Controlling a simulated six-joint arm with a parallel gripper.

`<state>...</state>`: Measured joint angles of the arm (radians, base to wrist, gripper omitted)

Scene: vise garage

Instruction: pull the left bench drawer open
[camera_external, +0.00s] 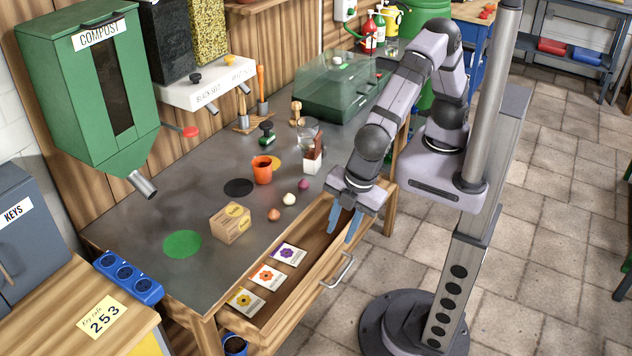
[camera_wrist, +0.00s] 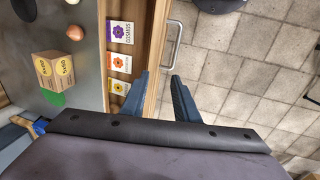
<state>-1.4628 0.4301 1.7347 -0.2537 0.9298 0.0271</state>
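The bench drawer (camera_external: 300,285) is pulled out from the front of the bench, and its inside shows. Three seed packets lie in it: purple (camera_external: 289,254), orange (camera_external: 266,277) and yellow (camera_external: 245,301). Its metal handle (camera_external: 338,271) is on the front panel, and the handle also shows in the wrist view (camera_wrist: 174,45). My gripper (camera_external: 344,226) is at the far end of the drawer, pointing down, with blue fingers apart. In the wrist view, my gripper (camera_wrist: 160,88) has its fingers on either side of the drawer's front panel. Contact with the panel cannot be told. The handle is not between the fingers.
The grey bench top (camera_external: 200,215) holds a cardboard box (camera_external: 231,222), an orange mug (camera_external: 262,170) and small round items near the drawer. A green lidded box (camera_external: 340,95) stands behind. The tiled floor in front of the drawer is free except for my base.

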